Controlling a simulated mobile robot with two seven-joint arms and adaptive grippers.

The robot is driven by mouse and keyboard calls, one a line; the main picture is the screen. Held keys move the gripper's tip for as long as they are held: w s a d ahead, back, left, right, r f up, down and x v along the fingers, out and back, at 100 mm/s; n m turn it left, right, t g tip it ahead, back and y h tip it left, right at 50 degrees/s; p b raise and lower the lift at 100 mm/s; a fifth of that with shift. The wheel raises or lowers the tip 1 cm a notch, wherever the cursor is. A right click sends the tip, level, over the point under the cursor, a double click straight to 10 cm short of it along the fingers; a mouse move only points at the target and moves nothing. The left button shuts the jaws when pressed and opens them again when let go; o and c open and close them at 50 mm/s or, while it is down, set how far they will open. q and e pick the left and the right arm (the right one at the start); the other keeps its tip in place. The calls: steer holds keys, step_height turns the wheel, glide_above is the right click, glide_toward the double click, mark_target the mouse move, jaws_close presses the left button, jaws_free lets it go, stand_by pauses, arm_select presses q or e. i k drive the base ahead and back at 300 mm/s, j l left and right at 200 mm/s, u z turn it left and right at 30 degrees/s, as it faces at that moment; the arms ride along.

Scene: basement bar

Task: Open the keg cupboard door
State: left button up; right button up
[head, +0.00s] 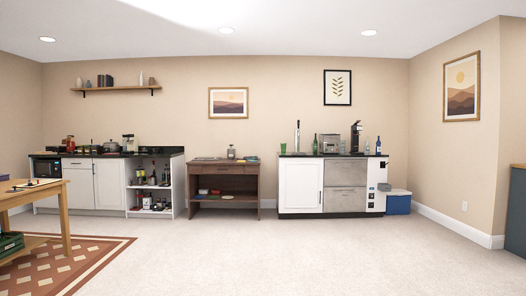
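A bar unit (335,215) with a dark top stands against the back wall, right of centre. Its left part has a white door (300,186), which looks shut, with a small dark handle near its right edge. A tall metal tap (297,137) stands on the counter above this door, so it looks like the keg cupboard door. The inside of the cupboard is hidden. Neither of my grippers shows in the head view.
Open carpet (250,250) lies before the bar unit. A blue cooler (398,203) sits at its right. A brown wooden desk (225,170) and a white cabinet (94,183) stand to the left. A wooden table (66,222) is at the near left by a patterned rug (60,268).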

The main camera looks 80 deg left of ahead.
mark_target(301, 179)
steer(key=u, duration=2.25)
steer(key=z, duration=0.1)
steer(key=i+z, duration=0.3)
steer(key=i, duration=5.75)
